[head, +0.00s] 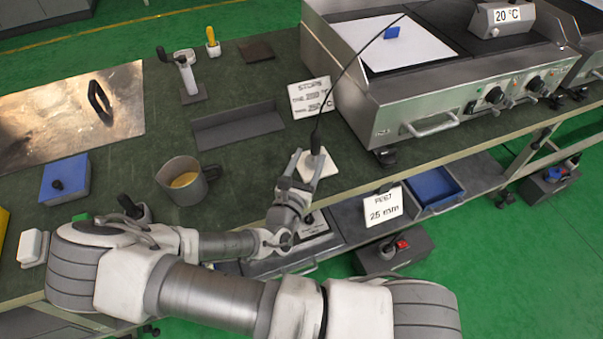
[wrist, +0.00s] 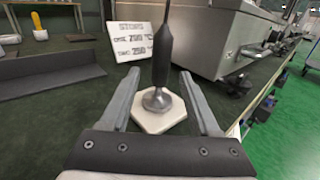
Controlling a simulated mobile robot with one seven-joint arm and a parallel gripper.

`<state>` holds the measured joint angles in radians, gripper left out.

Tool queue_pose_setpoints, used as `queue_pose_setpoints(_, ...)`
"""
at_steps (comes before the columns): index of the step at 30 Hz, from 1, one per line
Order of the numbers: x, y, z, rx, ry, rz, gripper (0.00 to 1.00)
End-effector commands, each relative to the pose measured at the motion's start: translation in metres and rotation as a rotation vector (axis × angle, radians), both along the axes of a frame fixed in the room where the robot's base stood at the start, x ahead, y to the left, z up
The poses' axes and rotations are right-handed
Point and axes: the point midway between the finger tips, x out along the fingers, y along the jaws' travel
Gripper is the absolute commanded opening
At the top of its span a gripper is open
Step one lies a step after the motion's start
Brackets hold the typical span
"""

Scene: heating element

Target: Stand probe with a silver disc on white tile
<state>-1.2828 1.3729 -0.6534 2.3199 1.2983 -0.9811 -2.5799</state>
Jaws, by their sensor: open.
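The probe (wrist: 162,56) is a dark, slim handle with a cable rising from its top. It stands upright on a silver disc foot (wrist: 157,99). The foot rests on the white tile (wrist: 152,121), near the bench's front edge. In the head view the tile (head: 329,164) shows beside my gripper, and the probe (head: 316,141) stands over it. My gripper (head: 308,165) is open, and in the wrist view its two fingers (wrist: 160,78) are apart on either side of the probe. No finger visibly touches the probe.
A metal griddle unit (head: 420,90) stands behind right, with the probe's cable running up over it. A sign (head: 312,97) and a low grey rail (head: 238,127) stand behind. A metal jug (head: 181,180) is left. The bench edge drops to a lower shelf.

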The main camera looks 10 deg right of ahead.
Motion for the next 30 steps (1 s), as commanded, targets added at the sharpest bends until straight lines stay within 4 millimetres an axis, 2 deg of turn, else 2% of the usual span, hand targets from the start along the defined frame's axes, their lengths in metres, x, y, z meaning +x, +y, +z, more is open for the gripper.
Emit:
queue_pose_setpoints(6,-0.038,0.022,0.001,0.0,0.001,0.002,0.63)
queue_pose_setpoints(12,-0.054,0.03,0.0,0.0,0.0,-0.001,0.63)
queue_pose_setpoints(30,-0.056,0.031,0.0,0.0,0.0,-0.001,0.63)
